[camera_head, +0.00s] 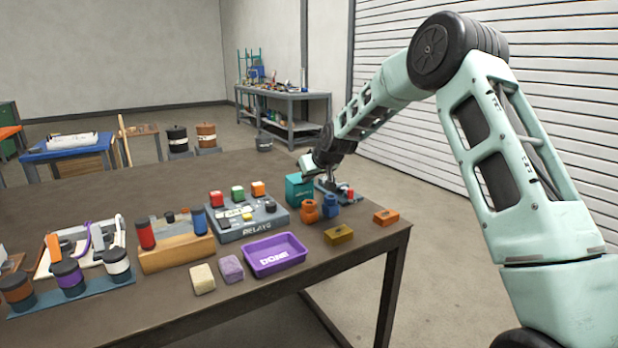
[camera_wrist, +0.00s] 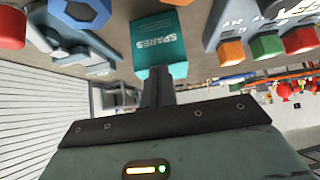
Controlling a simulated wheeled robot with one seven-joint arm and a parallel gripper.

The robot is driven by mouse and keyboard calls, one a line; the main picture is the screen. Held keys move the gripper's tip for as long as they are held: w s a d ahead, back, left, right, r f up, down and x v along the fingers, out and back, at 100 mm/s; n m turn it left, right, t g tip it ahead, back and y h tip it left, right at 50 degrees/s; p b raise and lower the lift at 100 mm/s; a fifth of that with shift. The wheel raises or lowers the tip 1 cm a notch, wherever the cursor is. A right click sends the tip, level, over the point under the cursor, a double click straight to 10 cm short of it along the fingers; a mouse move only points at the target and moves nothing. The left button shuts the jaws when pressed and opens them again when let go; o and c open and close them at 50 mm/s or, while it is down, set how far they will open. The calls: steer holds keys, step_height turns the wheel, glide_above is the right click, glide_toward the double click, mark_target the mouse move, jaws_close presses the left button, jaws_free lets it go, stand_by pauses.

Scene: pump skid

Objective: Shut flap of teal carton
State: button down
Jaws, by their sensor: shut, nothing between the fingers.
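The teal carton (camera_head: 299,190) stands near the far right part of the brown table. In the wrist view its face marked SPARES (camera_wrist: 158,40) shows upside down. A teal strip runs along the face's lower edge in that view; I cannot tell whether it is the flap, or how far the flap is open. My gripper (camera_head: 307,166) is just above the carton in the head view. In the wrist view its dark fingers (camera_wrist: 157,84) are shut and empty, with their tips at or very near the teal strip. Contact is unclear.
Orange (camera_head: 310,210) and blue (camera_head: 330,206) fittings stand close in front of the carton. The grey RELAYS box (camera_head: 239,221) is to its left, and a blue-based fixture (camera_head: 347,195) is to its right. A purple tray (camera_head: 276,254) lies nearer the front edge.

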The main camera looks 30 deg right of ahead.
steer(key=shift+s+d+f+g, duration=0.1)
steer(key=shift+s+f+g, duration=0.05)
steer(key=shift+f, duration=0.5)
steer(key=shift+s+f+g, duration=0.15)
steer(key=shift+f, duration=0.45)
steer(key=shift+w, duration=0.45)
step_height(320, 180, up, 7)
steer(key=p, duration=0.5)
steer(key=s+f+b, duration=0.3)
steer(key=s, duration=0.6)
steer(key=s+a+r+n+g+y+p, duration=0.1)
steer(key=s+a+r+n+g+p, duration=0.1)
steer(key=s+a, duration=0.75)
steer(key=s+a+r+n+g+y+p, duration=0.1)
steer(key=s+a+r+n+g+p, duration=0.15)
steer(key=s+a, duration=0.7)
steer(key=s+a+r+n+g+p, duration=0.1)
steer(key=s+a, duration=0.3)
steer(key=s, duration=0.8)
steer(key=s+a+r+n+g+h+p, duration=0.1)
steer(key=s+a+r+g+p, duration=0.2)
steer(key=s, duration=1)
steer(key=shift+a+n+h+p, duration=0.3)
steer(key=shift+a+n+p, duration=0.1)
steer(key=shift+a, duration=0.45)
